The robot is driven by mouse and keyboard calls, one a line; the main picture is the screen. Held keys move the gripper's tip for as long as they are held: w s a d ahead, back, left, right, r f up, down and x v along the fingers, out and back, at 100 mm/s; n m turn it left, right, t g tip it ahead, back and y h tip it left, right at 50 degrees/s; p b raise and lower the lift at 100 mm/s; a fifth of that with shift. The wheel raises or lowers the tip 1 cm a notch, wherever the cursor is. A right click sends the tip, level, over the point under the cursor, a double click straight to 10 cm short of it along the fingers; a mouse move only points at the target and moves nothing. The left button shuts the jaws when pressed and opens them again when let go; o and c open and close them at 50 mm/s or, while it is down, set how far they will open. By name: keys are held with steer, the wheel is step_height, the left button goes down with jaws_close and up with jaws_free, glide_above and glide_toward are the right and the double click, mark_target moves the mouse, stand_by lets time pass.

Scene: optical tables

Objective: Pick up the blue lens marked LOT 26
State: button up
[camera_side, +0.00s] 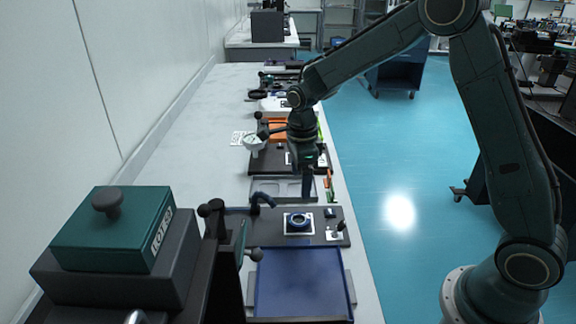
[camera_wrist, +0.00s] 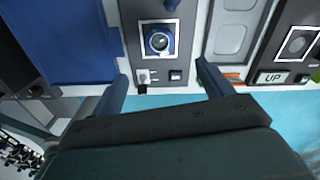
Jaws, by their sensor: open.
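A round blue lens (camera_side: 298,221) sits in a white-framed square on a dark plate (camera_side: 262,232). It also shows in the wrist view (camera_wrist: 158,41), with a blue ring around a dark, glossy centre. No LOT 26 marking is legible on it. My gripper (camera_side: 306,192) points down beyond the lens in the side view, above the front edge of the bench, and is apart from it. In the wrist view my gripper (camera_wrist: 161,74) is open and empty, with its two fingers spread; the lens appears above the gap between them.
A blue tray (camera_side: 300,285) lies at the near side of the plate. A grey compartment tray (camera_side: 268,192) lies at its far side, followed by another dark plate (camera_side: 262,160). A green-lidded box (camera_side: 110,232) stands at left. Small fittings (camera_side: 334,235) share the lens's plate.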

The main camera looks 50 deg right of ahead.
glide_above(299, 219)
step_height(299, 219, down, 7)
steer(key=shift+d+f, duration=0.1)
steer(key=shift+f, duration=0.1)
steer(key=shift+f, duration=2.6)
steer(key=c, duration=1.2)
steer(key=shift+o, duration=0.2)
steer(key=shift+r, duration=0.15)
step_height(299, 219, up, 20)
